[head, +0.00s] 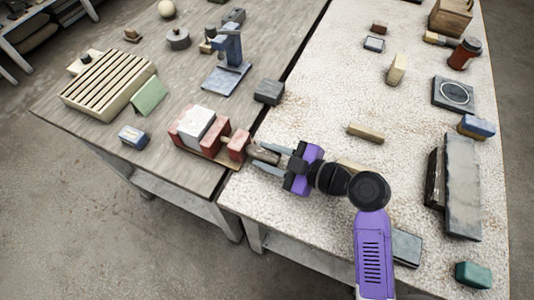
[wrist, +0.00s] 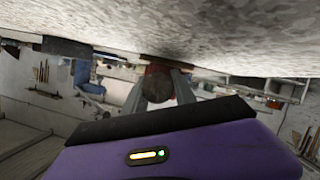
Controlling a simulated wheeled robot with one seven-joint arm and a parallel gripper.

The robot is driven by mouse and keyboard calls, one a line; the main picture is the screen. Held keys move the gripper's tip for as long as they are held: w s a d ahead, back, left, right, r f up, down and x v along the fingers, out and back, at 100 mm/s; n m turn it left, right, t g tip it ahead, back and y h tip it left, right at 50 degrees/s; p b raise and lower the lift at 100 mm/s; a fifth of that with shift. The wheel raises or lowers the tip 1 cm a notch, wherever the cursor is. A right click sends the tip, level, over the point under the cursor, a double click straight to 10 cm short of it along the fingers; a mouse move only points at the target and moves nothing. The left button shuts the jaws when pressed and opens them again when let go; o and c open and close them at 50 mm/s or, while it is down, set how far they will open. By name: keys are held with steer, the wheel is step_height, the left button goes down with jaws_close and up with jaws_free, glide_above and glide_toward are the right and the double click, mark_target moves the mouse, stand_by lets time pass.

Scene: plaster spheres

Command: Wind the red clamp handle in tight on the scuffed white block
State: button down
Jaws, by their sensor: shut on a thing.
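The red clamp (head: 238,145) lies on the wooden bench near its right edge. The white block (head: 197,127) sits between the clamp's red jaws. Its scuffs are too small to make out, and I cannot tell whether the jaw on the handle side touches it. My gripper (head: 264,154) reaches in from the right and is shut on the clamp handle at the clamp's right end. In the wrist view the handle shows as a dark round end (wrist: 184,86) between my two fingers, with a bit of red behind it. The fingers hide most of the handle.
A dark grey block (head: 269,92) stands just behind my gripper. A blue-grey stand (head: 228,65), a slatted cream rack (head: 108,83) and a small blue block (head: 134,136) share the wooden bench. A tan bar (head: 366,133) lies on the speckled bench. A dark gap separates the benches.

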steer(key=m+g, duration=0.2)
steer(key=m, duration=0.1)
steer(key=shift+y, duration=0.3)
steer(key=shift+m+g+y+p, duration=0.3)
steer(key=shift+m+g, duration=0.4)
steer(key=shift+m, duration=0.3)
steer(key=m+g+y, duration=0.1)
steer(key=m, duration=0.2)
steer(key=shift+w+g, duration=0.1)
steer(key=shift+g, duration=0.2)
steer(key=shift+m+g+y, duration=0.5)
steer(key=shift+m, duration=0.7)
steer(key=c, duration=1.3)
jaws_free()
steer(key=shift+r, duration=0.1)
